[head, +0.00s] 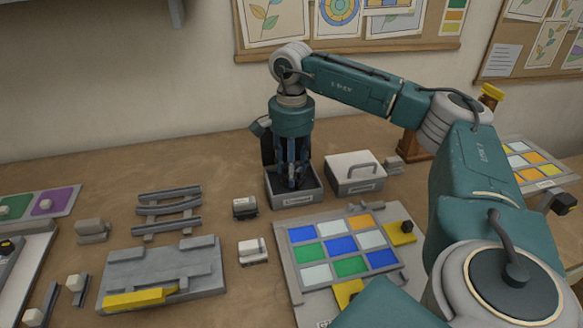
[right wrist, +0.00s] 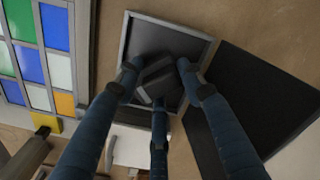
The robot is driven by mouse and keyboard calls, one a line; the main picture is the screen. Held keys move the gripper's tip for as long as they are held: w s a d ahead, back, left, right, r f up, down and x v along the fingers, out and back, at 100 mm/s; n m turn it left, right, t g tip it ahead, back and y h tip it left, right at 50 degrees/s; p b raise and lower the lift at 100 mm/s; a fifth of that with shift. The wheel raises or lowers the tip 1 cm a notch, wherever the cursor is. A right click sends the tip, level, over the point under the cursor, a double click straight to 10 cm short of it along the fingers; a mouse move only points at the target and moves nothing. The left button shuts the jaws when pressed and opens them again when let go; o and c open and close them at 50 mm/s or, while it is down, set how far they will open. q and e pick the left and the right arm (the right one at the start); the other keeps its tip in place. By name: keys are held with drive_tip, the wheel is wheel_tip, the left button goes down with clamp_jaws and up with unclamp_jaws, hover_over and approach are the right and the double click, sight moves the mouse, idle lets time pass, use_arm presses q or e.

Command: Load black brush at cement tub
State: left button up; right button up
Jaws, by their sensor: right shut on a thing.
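The cement tub (head: 297,200) is a small grey open box with a label on its front, at the middle of the bench. In the right wrist view the tub (right wrist: 124,40) shows its grey rim and a dark inside. My right gripper (head: 292,180) points straight down into the tub. Its fingers are shut on the black brush (right wrist: 158,72), a dark blocky piece within the tub's outline. The fingers and the dark filling hide the brush's lower side, so its depth in the filling cannot be told. My left gripper is not in view.
A dark upright panel (head: 267,146) stands right behind the tub. A lidded grey box (head: 354,176) with a handle is close to its right. A glass panel of coloured squares (head: 318,262) lies in front. Grey racks (head: 168,212) and fixtures stand to the left.

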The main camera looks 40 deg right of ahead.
drive_tip(key=shift+r+p, duration=2.85)
drive_tip(key=shift+r, duration=0.65)
drive_tip(key=shift+f, duration=0.1)
